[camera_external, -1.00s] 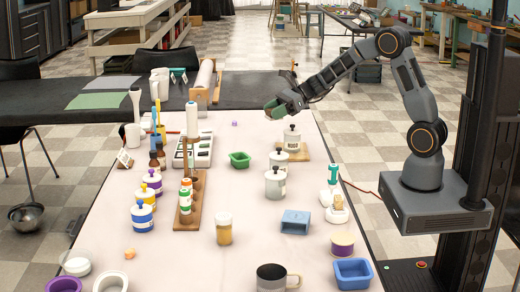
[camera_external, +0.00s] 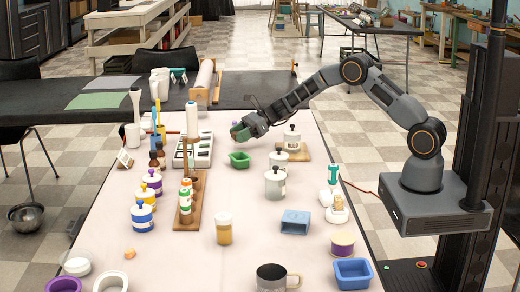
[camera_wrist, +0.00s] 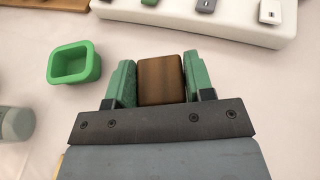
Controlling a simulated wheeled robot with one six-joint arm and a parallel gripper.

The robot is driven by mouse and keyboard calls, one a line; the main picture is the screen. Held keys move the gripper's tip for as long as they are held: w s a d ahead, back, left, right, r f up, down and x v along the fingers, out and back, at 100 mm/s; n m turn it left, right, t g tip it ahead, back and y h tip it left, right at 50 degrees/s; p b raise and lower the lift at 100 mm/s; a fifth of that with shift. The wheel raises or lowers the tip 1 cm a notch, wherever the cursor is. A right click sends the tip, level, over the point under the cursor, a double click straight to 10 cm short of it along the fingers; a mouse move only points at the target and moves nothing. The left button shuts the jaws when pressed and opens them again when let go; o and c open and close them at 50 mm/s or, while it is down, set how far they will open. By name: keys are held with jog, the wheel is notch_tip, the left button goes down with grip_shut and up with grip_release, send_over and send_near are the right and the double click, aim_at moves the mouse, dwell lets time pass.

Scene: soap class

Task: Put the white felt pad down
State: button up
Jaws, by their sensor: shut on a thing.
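My gripper (camera_external: 236,133) is over the far part of the pale table, above and behind the small green mould (camera_external: 239,160). In the wrist view its two green fingers (camera_wrist: 160,82) are closed on the sides of a brown, wood-like block (camera_wrist: 161,80). I cannot make out a white felt pad in the gripper or on the table. In the external view the held block is too small to tell from the fingers. The green mould also shows left of the fingers in the wrist view (camera_wrist: 75,63).
White lidded jars (camera_external: 275,183) stand to the right and nearer. A wooden bottle rack (camera_external: 186,212) stands left. Bare table surrounds the green mould.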

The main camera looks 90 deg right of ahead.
jog(key=shift+f, duration=1.35)
jog(key=shift+f, duration=0.1)
jog(key=shift+f+b, duration=0.15)
jog(key=shift+b, duration=0.2)
jog(key=o, duration=0.9)
jog(key=shift+s+d+r, duration=0.15)
jog(key=shift+s+r, duration=0.1)
jog(key=shift+r, duration=0.1)
jog(key=p+v, duration=0.1)
jog(key=v, duration=1)
jog(key=shift+s+d+r, duration=0.1)
jog(key=shift+s, duration=0.1)
